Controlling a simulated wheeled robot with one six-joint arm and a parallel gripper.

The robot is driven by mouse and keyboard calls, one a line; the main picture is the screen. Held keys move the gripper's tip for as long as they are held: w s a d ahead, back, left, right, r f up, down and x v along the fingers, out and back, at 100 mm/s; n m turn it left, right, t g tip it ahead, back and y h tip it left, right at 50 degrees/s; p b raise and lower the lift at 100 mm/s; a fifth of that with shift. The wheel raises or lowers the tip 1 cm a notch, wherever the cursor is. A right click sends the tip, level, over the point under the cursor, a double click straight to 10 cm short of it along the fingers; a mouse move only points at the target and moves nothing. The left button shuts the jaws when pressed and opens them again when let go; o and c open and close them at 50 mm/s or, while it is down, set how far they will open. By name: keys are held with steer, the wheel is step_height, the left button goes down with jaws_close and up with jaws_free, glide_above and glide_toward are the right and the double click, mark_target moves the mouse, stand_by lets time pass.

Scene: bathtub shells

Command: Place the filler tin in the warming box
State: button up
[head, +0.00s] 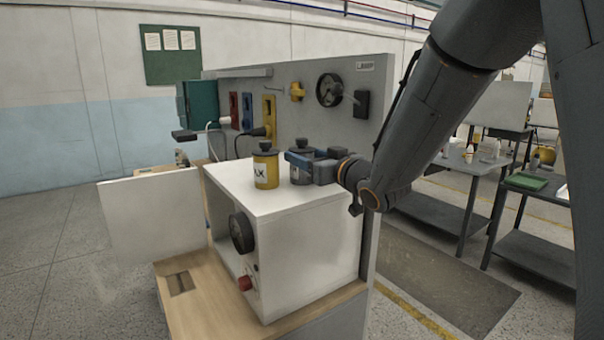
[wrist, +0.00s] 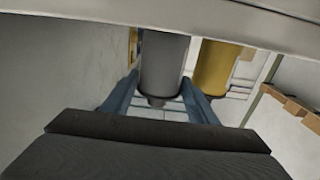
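A grey tin (head: 301,172) stands on top of the white warming box (head: 273,206), its label out of sight. My gripper (head: 306,160) reaches in from the right, with its blue fingers on either side of this tin. In the wrist view the picture is upside down, and the fingers (wrist: 160,92) press against both sides of the grey tin (wrist: 163,62). A yellow tin (head: 265,170) with a label ending in "AX" stands just left of it; it also shows in the wrist view (wrist: 215,65). The box's door (head: 153,214) stands open to the left.
The box has a black dial (head: 242,232) and a red knob (head: 245,283) on its front, and stands on a wooden bench (head: 201,305). A grey panel (head: 310,120) with hung tools rises behind. The box top in front of the tins is clear.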

jaws_close()
steer(key=shift+r, duration=0.15)
